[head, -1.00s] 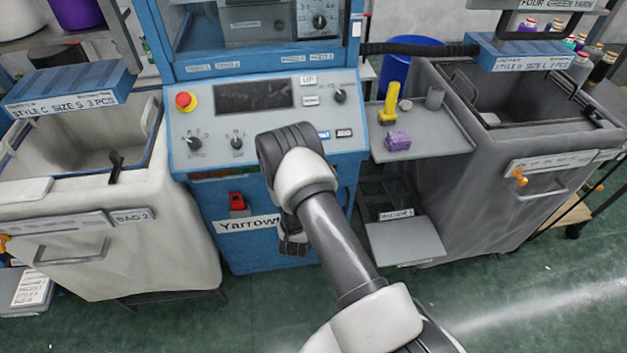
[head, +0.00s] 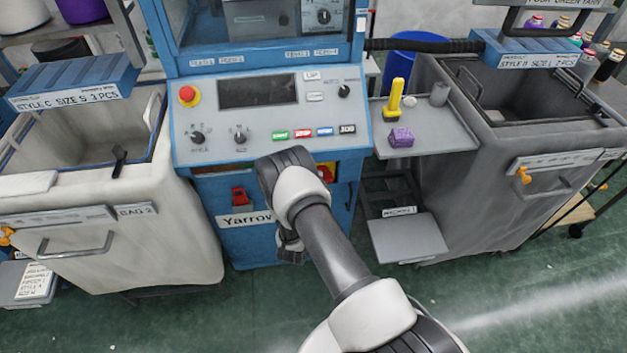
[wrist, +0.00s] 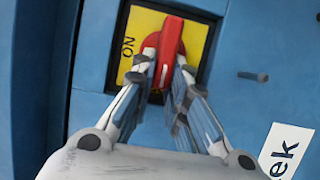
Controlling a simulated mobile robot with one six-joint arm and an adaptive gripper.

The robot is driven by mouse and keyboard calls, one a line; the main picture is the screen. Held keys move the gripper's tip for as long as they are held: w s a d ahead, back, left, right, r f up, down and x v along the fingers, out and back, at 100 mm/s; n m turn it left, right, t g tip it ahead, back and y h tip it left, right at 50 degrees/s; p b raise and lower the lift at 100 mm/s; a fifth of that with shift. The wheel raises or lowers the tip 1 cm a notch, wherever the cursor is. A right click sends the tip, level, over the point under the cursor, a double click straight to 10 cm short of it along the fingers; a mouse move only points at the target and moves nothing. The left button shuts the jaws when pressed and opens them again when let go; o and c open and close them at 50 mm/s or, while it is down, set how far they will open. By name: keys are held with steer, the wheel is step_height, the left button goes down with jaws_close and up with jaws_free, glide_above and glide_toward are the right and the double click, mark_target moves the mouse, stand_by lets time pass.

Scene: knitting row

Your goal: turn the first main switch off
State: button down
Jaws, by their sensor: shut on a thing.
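The main switch, a red rotary handle (wrist: 171,40) on a yellow plate (wrist: 195,38), sits in a dark frame on the blue machine front in the wrist view. The word ON is at the plate's left side. The handle points up in the picture. My gripper (wrist: 166,75) has its two fingers on either side of the handle's lower part and is shut on it. In the head view the switch (head: 327,172) shows only partly, beside my wrist, and the fingers are hidden behind my arm.
The control panel (head: 265,115) with a red stop button (head: 188,95) is above the switch. A red item (head: 239,197) is on the machine front to the left. A grey side shelf (head: 450,135) holds a yellow tool (head: 396,98) and a purple block (head: 400,137). Bins stand on both sides.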

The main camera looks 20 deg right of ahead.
steer(key=shift+s+d+f, duration=0.2)
steer(key=shift+s+d, duration=0.1)
steer(key=shift+d, duration=0.1)
steer(key=c, duration=1.7)
jaws_free()
steer(key=shift+o, duration=0.6)
steer(key=shift+w+r, duration=0.15)
steer(key=shift+s+a, duration=0.3)
steer(key=shift+a, duration=0.1)
steer(key=v, duration=1.1)
